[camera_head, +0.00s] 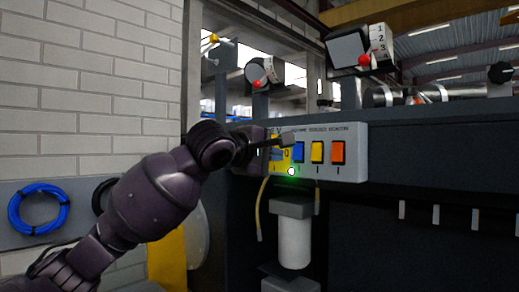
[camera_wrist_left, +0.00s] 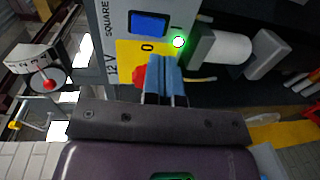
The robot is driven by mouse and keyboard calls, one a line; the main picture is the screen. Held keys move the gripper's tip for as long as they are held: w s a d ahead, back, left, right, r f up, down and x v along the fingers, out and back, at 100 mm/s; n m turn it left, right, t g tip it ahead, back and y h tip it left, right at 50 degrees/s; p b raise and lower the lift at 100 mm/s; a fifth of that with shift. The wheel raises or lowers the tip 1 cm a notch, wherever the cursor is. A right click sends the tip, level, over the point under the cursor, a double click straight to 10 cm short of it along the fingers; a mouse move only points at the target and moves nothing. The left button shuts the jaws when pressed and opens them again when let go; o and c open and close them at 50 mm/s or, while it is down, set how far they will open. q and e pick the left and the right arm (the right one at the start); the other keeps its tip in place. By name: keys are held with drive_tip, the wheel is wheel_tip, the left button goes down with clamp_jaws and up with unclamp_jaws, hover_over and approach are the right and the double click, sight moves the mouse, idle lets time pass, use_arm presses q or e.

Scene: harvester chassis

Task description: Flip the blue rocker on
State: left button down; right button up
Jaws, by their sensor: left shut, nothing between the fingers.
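The blue rocker (camera_head: 299,151) is set in a light panel, left of a yellow rocker (camera_head: 317,152) and an orange rocker (camera_head: 338,152). In the left wrist view the blue rocker (camera_wrist_left: 149,23) shows beyond the fingertips, apart from them. My left gripper (camera_head: 281,151) is shut and empty in front of the yellow 12 V plate, just left of the blue rocker. In the left wrist view its light-blue fingers (camera_wrist_left: 163,66) are together over that plate (camera_wrist_left: 130,52), beside a red part (camera_wrist_left: 139,76) they partly hide. Contact cannot be told. My right gripper is not in view.
A green light (camera_head: 291,171) glows at the plate's lower edge. A white cylinder (camera_head: 295,240) hangs below the panel. Red-knobbed devices (camera_head: 262,72) stand above it. A blue cable coil (camera_head: 38,209) hangs at the left wall.

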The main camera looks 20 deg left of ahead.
sight(297, 158)
use_arm(q)
drive_tip(key=p+x, duration=0.1)
drive_tip(key=x, duration=0.4)
drive_tip(key=shift+w+d, duration=0.1)
drive_tip(key=shift+w, duration=0.2)
drive_tip(key=shift+w+d+f, duration=0.1)
drive_tip(key=shift+w, duration=0.2)
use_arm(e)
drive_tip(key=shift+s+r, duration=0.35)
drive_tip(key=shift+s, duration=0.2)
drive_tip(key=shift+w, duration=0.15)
use_arm(q)
drive_tip(key=shift+w+d+t, duration=0.1)
drive_tip(key=shift+d+t, duration=0.05)
drive_tip(key=shift+t, duration=0.15)
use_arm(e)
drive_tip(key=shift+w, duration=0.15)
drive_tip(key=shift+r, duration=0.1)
